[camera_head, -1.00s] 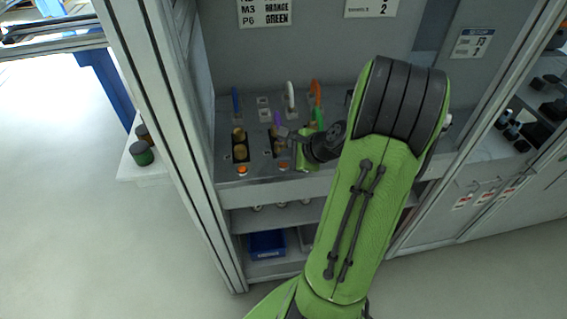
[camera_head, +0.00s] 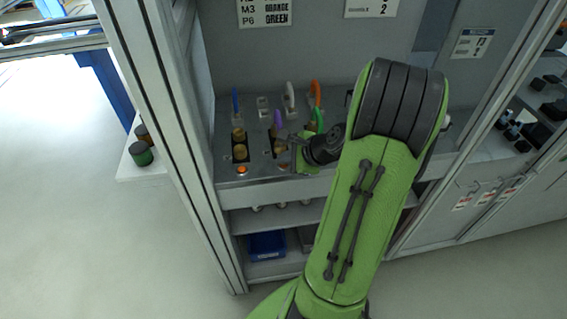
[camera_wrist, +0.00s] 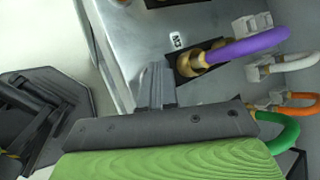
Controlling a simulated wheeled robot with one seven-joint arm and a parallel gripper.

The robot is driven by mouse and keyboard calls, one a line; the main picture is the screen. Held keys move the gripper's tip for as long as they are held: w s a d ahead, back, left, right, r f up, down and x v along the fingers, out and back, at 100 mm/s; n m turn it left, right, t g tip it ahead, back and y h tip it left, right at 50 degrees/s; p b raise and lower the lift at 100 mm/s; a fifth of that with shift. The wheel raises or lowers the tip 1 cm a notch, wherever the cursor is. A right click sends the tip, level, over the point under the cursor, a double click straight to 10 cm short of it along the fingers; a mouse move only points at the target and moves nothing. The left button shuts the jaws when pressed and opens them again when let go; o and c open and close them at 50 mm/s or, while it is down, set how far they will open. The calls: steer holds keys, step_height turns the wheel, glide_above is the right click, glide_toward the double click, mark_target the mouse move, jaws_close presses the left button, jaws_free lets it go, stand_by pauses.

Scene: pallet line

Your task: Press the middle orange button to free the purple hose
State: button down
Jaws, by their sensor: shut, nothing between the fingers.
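The purple hose (camera_wrist: 245,45) runs from a brass coupling (camera_wrist: 190,62) in a dark slot of the metal panel in the wrist view. In the head view the purple hose (camera_head: 278,118) shows just left of my wrist. My gripper (camera_wrist: 156,78) is shut and empty, its fingers over the panel just beside the coupling, on the side away from the hose. I cannot tell whether they touch the panel. The middle orange button is mostly hidden by my gripper in the head view and does not show in the wrist view. The left orange button (camera_head: 242,170) is clear.
A blue hose (camera_head: 235,100) stands at the left. A white hose (camera_wrist: 290,63), an orange hose (camera_wrist: 300,108) and a green hose (camera_wrist: 285,133) lie past the purple one. A frame post (camera_head: 165,120) stands left of the panel. A blue bin (camera_head: 267,244) sits on the shelf below.

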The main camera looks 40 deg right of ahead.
mark_target(286, 167)
steer(key=shift+r+p, duration=0.85)
steer(key=shift+p, duration=0.1)
step_height(286, 167, up, 5)
steer(key=p, duration=0.5)
stand_by(0.5)
